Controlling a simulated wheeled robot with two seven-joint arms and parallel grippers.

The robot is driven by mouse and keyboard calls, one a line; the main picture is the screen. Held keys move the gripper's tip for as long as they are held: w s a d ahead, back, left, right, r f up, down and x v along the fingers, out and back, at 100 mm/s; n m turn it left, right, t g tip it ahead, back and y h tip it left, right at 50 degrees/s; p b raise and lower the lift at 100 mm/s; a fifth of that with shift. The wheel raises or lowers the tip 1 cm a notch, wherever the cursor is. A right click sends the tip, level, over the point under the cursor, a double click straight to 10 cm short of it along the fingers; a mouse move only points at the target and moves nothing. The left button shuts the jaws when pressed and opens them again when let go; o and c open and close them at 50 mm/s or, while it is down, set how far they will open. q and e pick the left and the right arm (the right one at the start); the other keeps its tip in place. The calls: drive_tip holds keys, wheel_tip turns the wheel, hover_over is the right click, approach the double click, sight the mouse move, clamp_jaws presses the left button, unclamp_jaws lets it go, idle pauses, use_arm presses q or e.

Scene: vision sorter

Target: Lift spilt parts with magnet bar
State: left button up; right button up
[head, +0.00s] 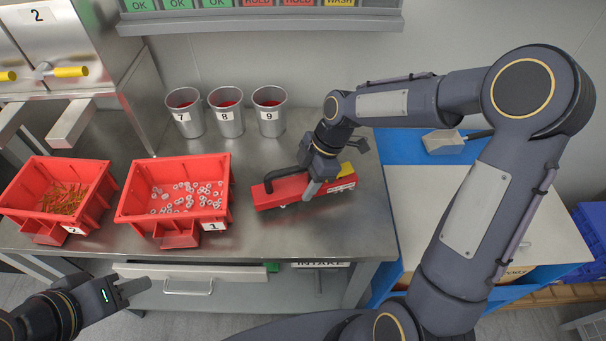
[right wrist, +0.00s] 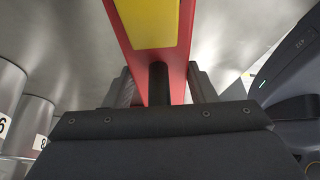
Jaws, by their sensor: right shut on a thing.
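The magnet bar (head: 283,191) is a long red bar with a black handle and a yellow part at its right end. It is low over the right part of the steel table, and I cannot tell whether it touches. Small pale bits show along its lower edge. My right gripper (head: 309,179) is shut on the bar's handle. In the right wrist view the red and yellow bar (right wrist: 152,24) stretches away, with the dark handle between the fingers. My left gripper (head: 128,287) is open and empty in front of the table, at the lower left.
A red bin labelled 1 (head: 124,208) holds many small pale parts. Another red bin (head: 18,201) to its left holds thin brownish parts. Metal cups 7 (head: 186,123), 8 (head: 227,123) and 9 (head: 270,122) stand behind. A scoop (head: 445,142) lies on the blue surface at right.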

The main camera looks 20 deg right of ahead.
drive_tip(key=shift+s, duration=0.95)
drive_tip(key=shift+r+p, duration=2.4)
drive_tip(key=shift+r, duration=1.2)
